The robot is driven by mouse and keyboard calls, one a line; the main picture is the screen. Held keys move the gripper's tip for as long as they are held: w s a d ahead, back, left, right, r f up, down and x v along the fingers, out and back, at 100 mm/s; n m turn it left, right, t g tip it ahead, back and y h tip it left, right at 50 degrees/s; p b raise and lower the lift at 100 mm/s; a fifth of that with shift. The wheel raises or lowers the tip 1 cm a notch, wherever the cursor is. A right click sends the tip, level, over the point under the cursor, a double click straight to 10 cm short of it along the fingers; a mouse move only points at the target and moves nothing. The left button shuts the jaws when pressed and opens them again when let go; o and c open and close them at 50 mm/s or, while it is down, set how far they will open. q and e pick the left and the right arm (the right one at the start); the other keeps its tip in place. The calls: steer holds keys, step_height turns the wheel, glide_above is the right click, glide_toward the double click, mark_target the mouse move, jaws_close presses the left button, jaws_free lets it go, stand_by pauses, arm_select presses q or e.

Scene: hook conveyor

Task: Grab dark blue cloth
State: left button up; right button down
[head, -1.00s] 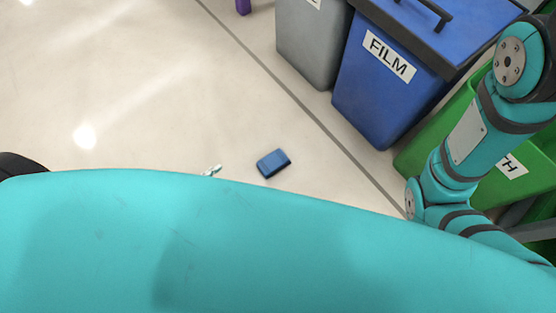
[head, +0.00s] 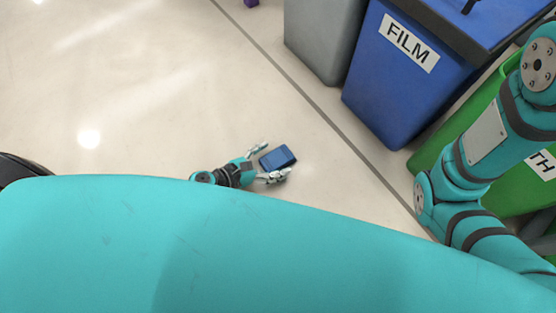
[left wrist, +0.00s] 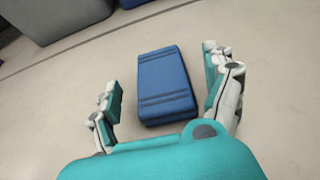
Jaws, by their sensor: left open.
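The dark blue cloth (head: 278,157) is a folded rectangular bundle lying on the pale floor. It also shows in the left wrist view (left wrist: 166,84), with two darker stripes near each end. My left gripper (head: 264,161) is open, with its fingers on either side of the cloth's near part. In the left wrist view, the left gripper (left wrist: 162,78) has one finger left of the cloth and one right of it, with gaps on both sides. My right arm shows at the right of the head view, but its gripper is out of view.
A blue bin (head: 395,80) labelled FILM, a grey bin (head: 322,38) and a green bin (head: 515,175) stand at the upper right. A dark line (head: 300,85) runs across the floor. The floor left of the cloth is clear.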

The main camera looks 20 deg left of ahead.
arm_select(q)
steer(key=shift+w+d+f, duration=0.25)
steer(key=shift+w+d, duration=0.15)
steer(key=shift+w, duration=0.05)
steer(key=c, duration=1.3)
